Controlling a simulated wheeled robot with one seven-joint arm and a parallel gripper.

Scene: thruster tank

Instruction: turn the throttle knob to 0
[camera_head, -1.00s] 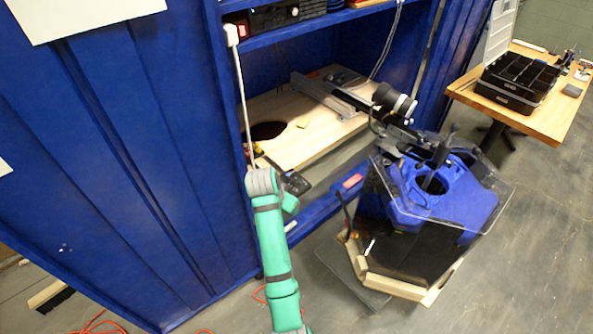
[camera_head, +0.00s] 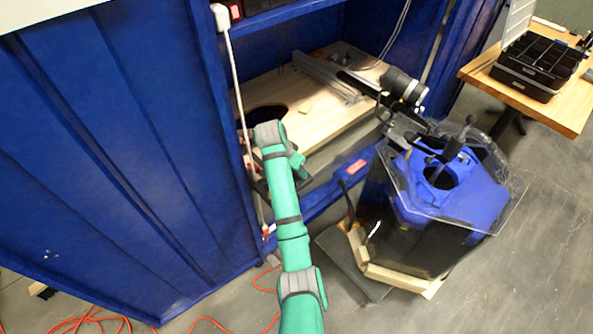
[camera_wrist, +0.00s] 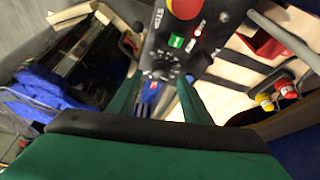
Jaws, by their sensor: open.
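The throttle knob (camera_wrist: 162,72) is a small dark round knob with pale scale marks around it. It sits on a black control box (camera_wrist: 182,50) in the wrist view, below a green button (camera_wrist: 176,40) and a large red and yellow button (camera_wrist: 186,6). My gripper (camera_wrist: 159,88) is open, with one green finger on each side of the picture's middle. Its fingertips point toward the knob, which shows between and just beyond them. Whether they touch the panel is unclear. In the head view my arm mostly hides the gripper and the box.
The blue cabinet (camera_head: 130,150) with a wooden shelf (camera_head: 320,120) stands beside my arm. A blue and clear-topped machine (camera_head: 450,190) stands to the right. Yellow and red fittings (camera_wrist: 275,95) lie right of the box. Orange cable (camera_head: 90,322) lies on the floor.

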